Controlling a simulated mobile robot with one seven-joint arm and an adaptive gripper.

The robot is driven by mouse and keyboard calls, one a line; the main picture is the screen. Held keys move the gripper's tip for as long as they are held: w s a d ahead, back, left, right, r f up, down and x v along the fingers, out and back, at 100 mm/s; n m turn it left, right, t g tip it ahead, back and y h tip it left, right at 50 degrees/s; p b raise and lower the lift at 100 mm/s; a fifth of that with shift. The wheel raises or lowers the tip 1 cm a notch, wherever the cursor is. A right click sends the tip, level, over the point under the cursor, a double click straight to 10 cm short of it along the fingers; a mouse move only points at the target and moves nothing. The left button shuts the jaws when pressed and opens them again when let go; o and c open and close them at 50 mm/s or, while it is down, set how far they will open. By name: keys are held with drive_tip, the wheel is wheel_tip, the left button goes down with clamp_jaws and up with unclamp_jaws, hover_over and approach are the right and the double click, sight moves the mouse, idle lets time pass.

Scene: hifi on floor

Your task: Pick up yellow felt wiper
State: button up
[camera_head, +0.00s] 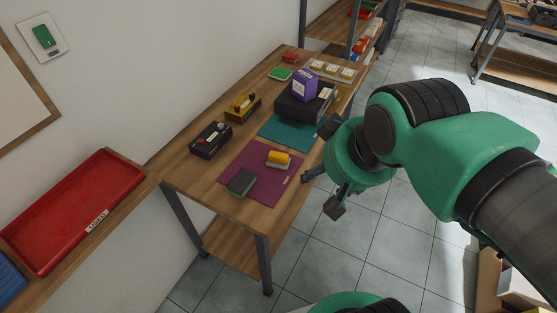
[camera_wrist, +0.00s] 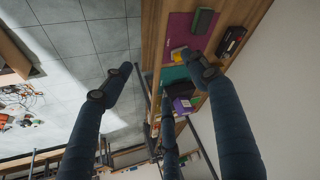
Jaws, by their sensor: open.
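The yellow felt wiper (camera_head: 278,158) is a small block with a yellow top and a paler lower part. It lies on the purple mat (camera_head: 236,159) on the wooden workbench. It also shows in the wrist view (camera_wrist: 179,54), partly beside a dark fingertip. My gripper (camera_head: 333,167) is open and empty, to the right of the wiper in the head view, off the bench's right edge. In the wrist view my gripper's fingers (camera_wrist: 155,84) are spread wide, with nothing between them held.
A dark green block (camera_head: 241,182) lies on the same mat near the wiper. A black box (camera_head: 210,140), a yellow-and-black device (camera_head: 243,106), a teal mat (camera_head: 288,132) and a purple box (camera_head: 304,85) on a black case stand farther back. A red tray (camera_head: 75,210) is at left.

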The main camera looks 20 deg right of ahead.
drive_tip(key=shift+w+r, duration=0.1)
drive_tip(key=n+g+p, duration=0.5)
drive_tip(key=n+g, duration=0.1)
drive_tip(key=n, duration=0.5)
hover_over(280, 153)
wheel_tip(280, 153, down, 18)
drive_tip(key=shift+f, duration=0.2)
drive_tip(key=shift+f, duration=0.15)
drive_tip(key=shift+f, duration=4.1)
drive_tip(key=shift+f, duration=0.15)
